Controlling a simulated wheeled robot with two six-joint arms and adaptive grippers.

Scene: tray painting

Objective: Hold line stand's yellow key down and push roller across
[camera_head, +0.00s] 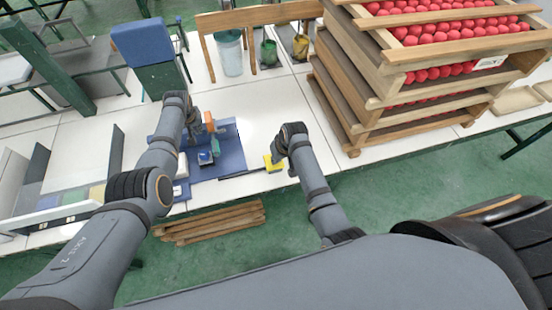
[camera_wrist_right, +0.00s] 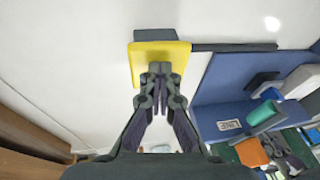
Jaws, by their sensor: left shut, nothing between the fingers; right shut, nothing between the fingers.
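The line stand (camera_head: 228,160) is a blue base on the white table; its label shows in the right wrist view (camera_wrist_right: 230,125). A dark bar (camera_wrist_right: 235,47) runs from the stand to the yellow key (camera_wrist_right: 152,58), a flat yellow pad also in the head view (camera_head: 268,162). My right gripper (camera_wrist_right: 160,72) is shut and empty, its tips over the pad's near edge; I cannot tell whether they press it. A green cylinder (camera_wrist_right: 265,117), perhaps the roller, is over the stand. My left gripper (camera_head: 196,130) is shut and empty beside an orange part (camera_head: 210,122); its fingertips are partly hidden.
Wooden crates of red balls (camera_head: 400,90) are stacked to the right of the stand. A wooden rack with a bucket (camera_head: 229,55) stands behind. Grey and white panels (camera_head: 35,180) are at the left. The table's front edge is close to the yellow key.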

